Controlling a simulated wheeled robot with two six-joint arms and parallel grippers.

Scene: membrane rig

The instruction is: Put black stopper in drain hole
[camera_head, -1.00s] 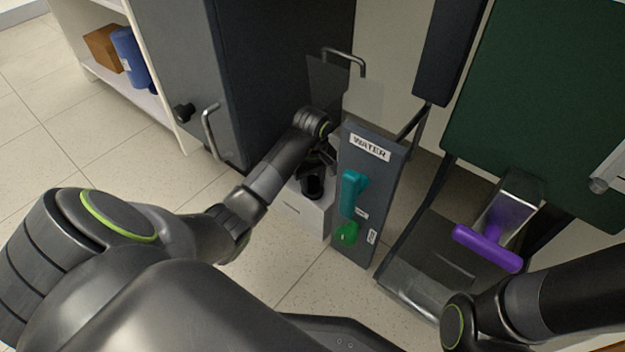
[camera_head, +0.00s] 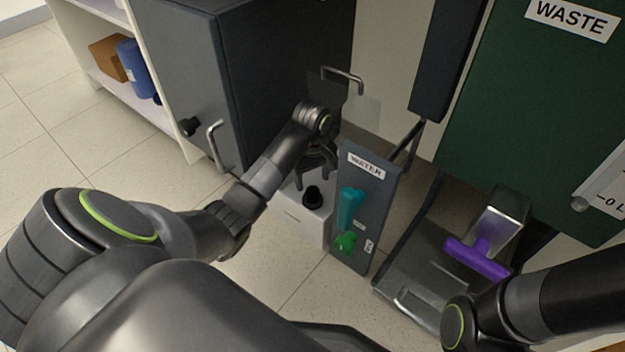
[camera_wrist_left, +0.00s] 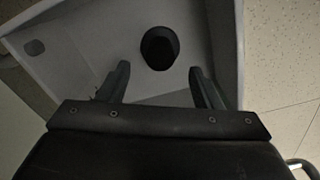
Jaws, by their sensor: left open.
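The black stopper (camera_head: 313,197) stands upright in the pale grey-white basin (camera_head: 296,219) beside the water panel. In the left wrist view the stopper (camera_wrist_left: 160,50) sits on the basin floor (camera_wrist_left: 95,32), just ahead of the fingertips. My left gripper (camera_head: 315,177) is open and empty above the stopper, with a gap between them. Its two fingers (camera_wrist_left: 159,72) are spread apart in the left wrist view. I cannot tell whether the drain hole is under the stopper; no open hole shows around it. My right gripper is out of view.
The water panel (camera_head: 366,205), with teal (camera_head: 350,207) and green (camera_head: 345,242) handles, stands close right of the basin. A dark cabinet (camera_head: 265,75) is behind. A purple handle (camera_head: 478,258) is farther right. Floor at front is clear.

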